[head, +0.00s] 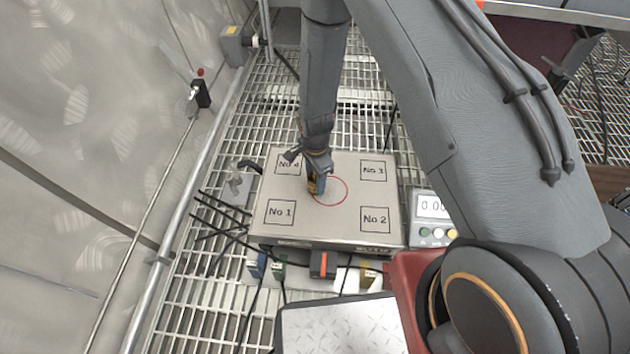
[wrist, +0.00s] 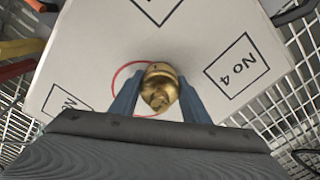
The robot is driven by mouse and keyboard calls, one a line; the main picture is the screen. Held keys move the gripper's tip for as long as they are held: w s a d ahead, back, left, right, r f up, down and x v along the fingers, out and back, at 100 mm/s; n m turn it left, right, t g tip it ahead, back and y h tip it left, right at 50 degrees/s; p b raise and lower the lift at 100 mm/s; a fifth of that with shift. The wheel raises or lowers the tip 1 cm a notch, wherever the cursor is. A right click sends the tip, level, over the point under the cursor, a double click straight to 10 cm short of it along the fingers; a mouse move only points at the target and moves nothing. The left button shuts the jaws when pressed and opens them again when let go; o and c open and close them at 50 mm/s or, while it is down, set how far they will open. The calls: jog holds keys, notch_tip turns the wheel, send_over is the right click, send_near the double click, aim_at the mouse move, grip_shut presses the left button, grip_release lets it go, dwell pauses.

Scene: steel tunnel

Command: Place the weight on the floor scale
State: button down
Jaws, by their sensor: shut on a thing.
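The floor scale (head: 328,224) is a flat pale plate with squares marked No 1 to No 4 and a red circle in the middle. Its plate also fills much of the wrist view (wrist: 200,40). My gripper (head: 316,186) is over the plate near the left side of the red circle. In the wrist view my gripper (wrist: 157,100) is shut on the brass weight (wrist: 159,86), a rounded golden piece between the two blue-grey fingers. The weight overlaps the red circle in that view. I cannot tell whether it touches the plate. The scale's display (head: 432,206) reads zeros, partly hidden by my arm.
Metal grating (head: 190,300) surrounds the scale. A handrail pipe (head: 190,215) and curved wall stand at left. Black cables (head: 222,222) lie left of the scale. Coloured items, including an orange one (head: 323,264), sit along its front edge.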

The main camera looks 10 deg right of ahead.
jog(key=shift+f, duration=0.15)
jog(key=c, duration=1)
grip_release()
notch_tip(320, 180, up, 12)
jog(key=p, duration=0.4)
jog(key=shift+p, duration=0.4)
jog(key=s+a+r+n, duration=0.4)
jog(key=s+r, duration=0.1)
jog(key=r, duration=0.5)
jog(key=s+a+r+n, duration=0.4)
jog(key=r+n, duration=0.1)
jog(key=r, duration=0.5)
jog(key=s+r+n, duration=0.5)
jog(key=s+r, duration=0.1)
jog(key=s, duration=0.3)
jog(key=s+r+n+y, duration=0.1)
jog(key=s+r+n, duration=0.4)
jog(key=s, duration=0.5)
jog(key=shift+s+r+n, duration=0.25)
jog(key=shift+r+n, duration=0.15)
jog(key=shift+r, duration=0.45)
